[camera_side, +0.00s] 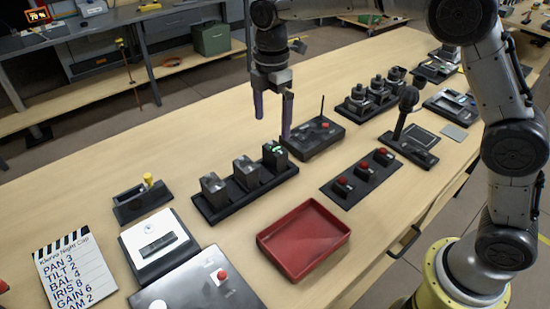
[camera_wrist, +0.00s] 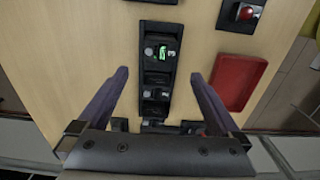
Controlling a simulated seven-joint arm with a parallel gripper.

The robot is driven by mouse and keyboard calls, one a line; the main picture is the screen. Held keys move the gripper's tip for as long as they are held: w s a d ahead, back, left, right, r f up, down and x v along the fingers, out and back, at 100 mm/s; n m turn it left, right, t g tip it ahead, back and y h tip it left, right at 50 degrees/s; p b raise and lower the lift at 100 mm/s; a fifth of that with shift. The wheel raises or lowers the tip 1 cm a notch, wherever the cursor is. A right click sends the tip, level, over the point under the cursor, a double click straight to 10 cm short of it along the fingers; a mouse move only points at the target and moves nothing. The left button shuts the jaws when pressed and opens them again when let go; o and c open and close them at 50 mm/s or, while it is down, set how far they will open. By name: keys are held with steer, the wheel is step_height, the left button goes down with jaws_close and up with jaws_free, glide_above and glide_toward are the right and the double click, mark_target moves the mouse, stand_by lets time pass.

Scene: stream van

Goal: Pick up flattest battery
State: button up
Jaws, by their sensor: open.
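Three dark block-shaped batteries stand in a row in a black holder (camera_side: 222,212): a left one (camera_side: 214,189), a middle one (camera_side: 245,173) and a right one (camera_side: 274,155). The right one shows a lit green display, also seen in the wrist view (camera_wrist: 163,51). No lit display shows on the other two, and I cannot read charge levels. My gripper (camera_side: 272,116) is open and empty, above and behind the right end of the holder. In the wrist view its spread fingers (camera_wrist: 159,76) flank the holder, with the lower part of the row partly hidden by my gripper body.
A red tray (camera_side: 338,252) lies empty in front of the holder; it also shows in the wrist view (camera_wrist: 232,103). A black box with an antenna (camera_side: 318,141) stands close behind the holder's right end. A red-button panel (camera_side: 345,200) lies to the right.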

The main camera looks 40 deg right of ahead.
mark_target(275, 148)
step_height(275, 148, down, 6)
steer(key=shift+d+r, duration=0.1)
steer(key=shift+r, duration=0.1)
steer(key=shift+d+f, duration=0.2)
steer(key=shift+f, duration=1.1)
steer(key=shift+d+f, duration=0.2)
steer(key=shift+f, duration=1.1)
steer(key=c, duration=1.5)
steer(key=shift+w+r, duration=0.1)
jaws_close()
